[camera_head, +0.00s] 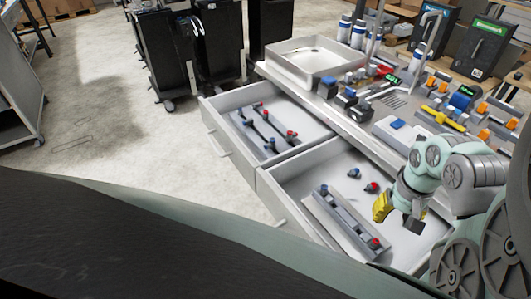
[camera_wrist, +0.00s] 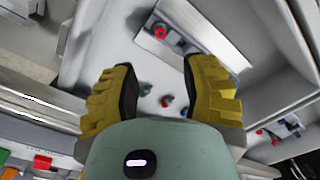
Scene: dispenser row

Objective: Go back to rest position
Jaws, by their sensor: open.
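My gripper (camera_head: 398,212) is above the near open drawer (camera_head: 292,172) in the head view, at the end of my bent arm. In that drawer lie a grey rail-like holder (camera_head: 338,213) with blue and red parts, a small blue-topped piece (camera_head: 354,173) and a small red-topped piece (camera_head: 372,187). The holder also shows at the top of the wrist view (camera_wrist: 205,45).
A second open drawer (camera_head: 222,110) holds dark rods with blue and red ends. The bench above carries a sink (camera_head: 312,62), a yellow tool (camera_head: 444,117) and several blue and orange parts. Black bins (camera_head: 178,55) stand beyond. The floor left of the drawers is clear.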

